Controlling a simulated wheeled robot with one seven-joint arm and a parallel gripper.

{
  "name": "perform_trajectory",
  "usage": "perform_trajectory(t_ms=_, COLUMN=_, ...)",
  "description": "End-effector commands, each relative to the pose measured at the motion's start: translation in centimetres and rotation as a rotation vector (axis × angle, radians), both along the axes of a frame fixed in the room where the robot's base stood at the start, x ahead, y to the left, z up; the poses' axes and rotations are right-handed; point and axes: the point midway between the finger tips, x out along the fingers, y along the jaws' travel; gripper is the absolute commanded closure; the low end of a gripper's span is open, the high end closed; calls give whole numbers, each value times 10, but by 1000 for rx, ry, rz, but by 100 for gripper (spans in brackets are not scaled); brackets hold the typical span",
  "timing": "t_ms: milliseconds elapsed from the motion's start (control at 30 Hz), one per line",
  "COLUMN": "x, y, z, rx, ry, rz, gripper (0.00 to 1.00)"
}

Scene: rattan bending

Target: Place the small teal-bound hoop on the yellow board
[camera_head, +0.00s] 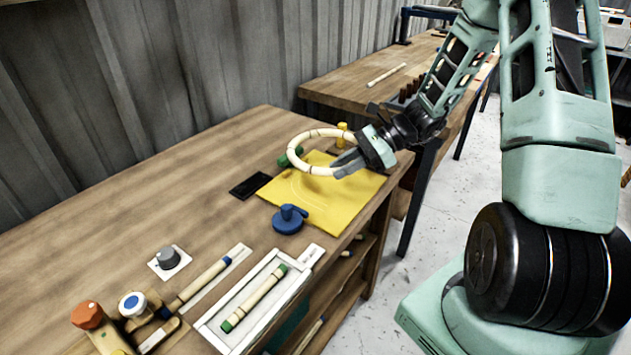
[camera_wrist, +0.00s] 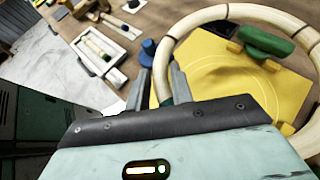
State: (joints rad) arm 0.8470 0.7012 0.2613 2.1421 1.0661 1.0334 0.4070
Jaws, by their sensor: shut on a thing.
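A pale rattan hoop (camera_head: 318,133) with dark bands is held by my gripper (camera_head: 343,163) over the far part of the yellow board (camera_head: 345,208). In the wrist view the hoop (camera_wrist: 226,13) passes between the two fingers (camera_wrist: 161,92), and a small teal-green patch shows on it there. My gripper is shut on the hoop's near side. The hoop looks raised above the board (camera_wrist: 205,72); I cannot tell whether any part touches. Curved outlines are marked on the board, and its bare front half is clear.
A blue knob (camera_head: 288,219) stands at the board's near left corner. A dark flat plate (camera_head: 250,185) lies left of it. A white tray (camera_head: 232,336) holds a green-ended rod.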

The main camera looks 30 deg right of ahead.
Motion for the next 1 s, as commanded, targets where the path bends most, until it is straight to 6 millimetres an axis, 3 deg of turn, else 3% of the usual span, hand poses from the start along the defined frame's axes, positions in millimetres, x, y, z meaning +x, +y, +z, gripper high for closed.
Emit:
perform_trajectory(t_ms=200, x=0, y=1, z=-37, rx=6, ry=4, rz=-1, gripper=100)
perform_trajectory(t_ms=633, x=0, y=1, z=-87, rx=3, ry=3, rz=-1, gripper=100)
perform_trajectory(t_ms=1000, x=0, y=0, z=-97, rx=1, ry=0, rz=0, gripper=100)
